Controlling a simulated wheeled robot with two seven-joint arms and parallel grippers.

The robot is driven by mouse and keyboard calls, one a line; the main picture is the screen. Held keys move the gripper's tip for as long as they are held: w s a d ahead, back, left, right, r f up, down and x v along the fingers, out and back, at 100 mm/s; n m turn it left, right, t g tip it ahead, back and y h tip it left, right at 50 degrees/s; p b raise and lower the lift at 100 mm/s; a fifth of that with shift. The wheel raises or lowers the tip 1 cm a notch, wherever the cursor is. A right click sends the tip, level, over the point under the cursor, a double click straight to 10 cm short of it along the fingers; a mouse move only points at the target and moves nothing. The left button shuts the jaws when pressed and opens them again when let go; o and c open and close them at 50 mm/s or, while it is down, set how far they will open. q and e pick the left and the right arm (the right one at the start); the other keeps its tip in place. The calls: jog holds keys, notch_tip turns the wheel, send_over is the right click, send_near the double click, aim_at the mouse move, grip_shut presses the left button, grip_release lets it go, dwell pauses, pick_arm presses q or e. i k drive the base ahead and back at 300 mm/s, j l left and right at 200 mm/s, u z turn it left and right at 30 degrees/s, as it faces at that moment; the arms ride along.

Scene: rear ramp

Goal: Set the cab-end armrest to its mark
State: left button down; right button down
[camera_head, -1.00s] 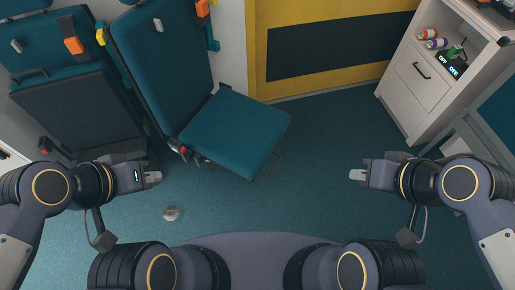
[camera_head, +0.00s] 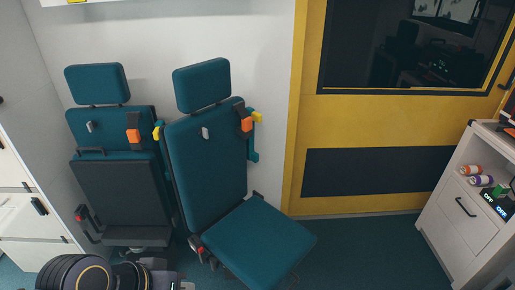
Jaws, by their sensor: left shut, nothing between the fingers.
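Two teal seats stand against the wall. The right seat (camera_head: 262,240) has its cushion down and turned toward the right; the left seat (camera_head: 121,190) has its cushion folded up, showing a dark underside. A dark bar (camera_head: 90,151) crosses the left seat's back. Dark fittings with red ends show low at the left side of the left seat (camera_head: 82,214) and of the right seat (camera_head: 200,250). I cannot tell which part is the cab-end armrest, and no mark is discernible. My left gripper (camera_head: 186,286) is shut and empty at the bottom edge, below the left seat, partly cut off. My right gripper is out of view.
Orange buckles (camera_head: 133,135) and yellow pieces sit beside the backrests. A yellow door (camera_head: 400,130) with dark panels is behind at right. A white cabinet (camera_head: 461,215) with small bottles stands at far right, white drawers (camera_head: 32,215) at far left. Floor (camera_head: 375,250) between right seat and cabinet is clear.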

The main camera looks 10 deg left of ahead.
aim_at(252, 156)
jog(key=i+u, duration=0.1)
jog(key=u, duration=0.8)
jog(key=i+l+u, duration=0.2)
jog(key=l+u, duration=0.2)
jog(key=l, duration=0.15)
jog(key=i+l+u, duration=0.15)
jog(key=l+u, duration=0.25)
jog(key=l, duration=0.15)
jog(key=l+u, duration=0.4)
jog(key=l, duration=0.15)
jog(key=l+u, duration=0.2)
jog(key=l, duration=2.45)
jog(key=k, duration=0.05)
